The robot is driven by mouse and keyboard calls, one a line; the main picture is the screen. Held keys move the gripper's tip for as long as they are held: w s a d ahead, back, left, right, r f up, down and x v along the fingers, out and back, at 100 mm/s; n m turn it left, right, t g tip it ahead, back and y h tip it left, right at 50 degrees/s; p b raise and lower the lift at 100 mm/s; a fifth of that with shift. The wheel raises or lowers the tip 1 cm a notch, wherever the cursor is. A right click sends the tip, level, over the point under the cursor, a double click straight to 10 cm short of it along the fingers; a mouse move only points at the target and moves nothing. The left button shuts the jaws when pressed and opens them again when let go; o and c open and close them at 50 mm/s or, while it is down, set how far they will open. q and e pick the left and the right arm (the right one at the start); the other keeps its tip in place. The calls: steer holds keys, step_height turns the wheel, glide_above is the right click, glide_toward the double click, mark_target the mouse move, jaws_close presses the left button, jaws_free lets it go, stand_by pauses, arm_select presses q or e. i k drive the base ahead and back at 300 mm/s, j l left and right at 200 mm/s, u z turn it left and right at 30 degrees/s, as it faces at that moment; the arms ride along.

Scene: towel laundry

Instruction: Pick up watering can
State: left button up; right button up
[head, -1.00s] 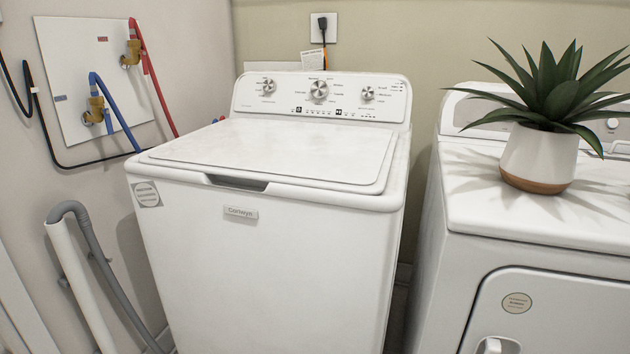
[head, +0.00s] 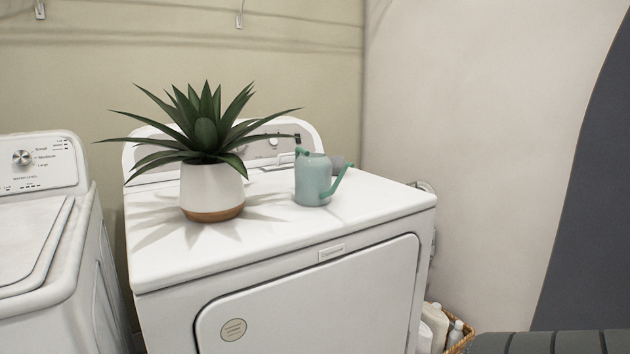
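A small pale teal watering can (head: 312,180) stands upright on the white dryer's top (head: 270,232), right of the middle. A darker green handle or spout sticks out to its right, and a green part shows at its upper left, close to the plant's leaves. Neither of my grippers is in the head view, so I cannot see their state.
A plant in a white pot with a brown base (head: 212,190) stands just left of the can. A white washer (head: 40,230) is at the left. A wicker basket with bottles (head: 460,338) is on the lower right, near a dark ribbed object (head: 540,343).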

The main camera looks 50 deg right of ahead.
mark_target(313, 186)
steer(key=z, duration=1.65)
steer(key=i+l, duration=0.15)
steer(key=l, duration=0.2)
steer(key=i+l+u, duration=0.1)
steer(key=l, duration=0.2)
steer(key=i+l+u, duration=0.1)
steer(key=l, duration=0.25)
steer(key=i+l, duration=0.2)
steer(key=l, duration=0.15)
